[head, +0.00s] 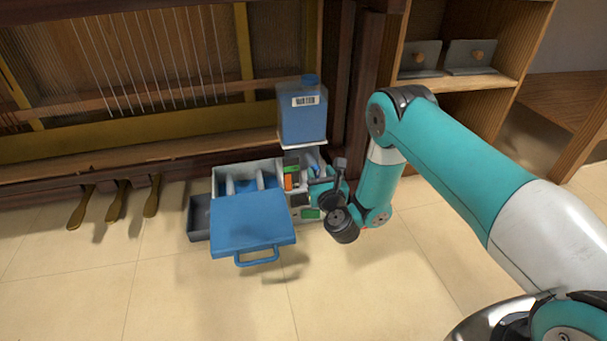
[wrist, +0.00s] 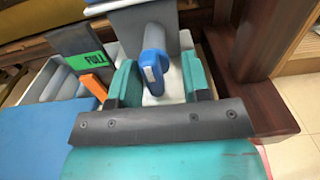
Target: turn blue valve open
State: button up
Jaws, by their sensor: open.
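The blue valve handle (wrist: 153,66) shows in the wrist view, with a white mark on it, below a grey pipe. My gripper (wrist: 160,80) is open, with one teal finger on each side of the handle. A gap shows between the handle and the left finger; I cannot tell whether the right finger touches it. In the head view my gripper (head: 322,188) is low at the right side of the white case, under the blue water jug (head: 303,122).
A case with a blue lid (head: 250,222) lies open on the tiled floor, with a grey bin (head: 199,218) at its left. In the wrist view an orange lever (wrist: 94,86) and a green FULL label (wrist: 88,62) are left of my fingers. A dark wooden post (wrist: 250,40) is close on the right.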

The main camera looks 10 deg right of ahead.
jog(key=shift+w+a, duration=0.1)
jog(key=shift+a, duration=0.2)
jog(key=shift+a, duration=0.15)
grip_shut()
jog(key=shift+n+p, duration=0.45)
jog(key=shift+n, duration=0.05)
jog(key=shift+r+n+p, duration=0.1)
jog(key=shift+n+p, duration=0.7)
jog(key=shift+n, duration=0.3)
jog(key=n, duration=1)
jog(key=f+n, duration=0.1)
jog(key=n, duration=0.3)
jog(key=shift+a+n, duration=0.2)
jog(key=shift+n, duration=0.2)
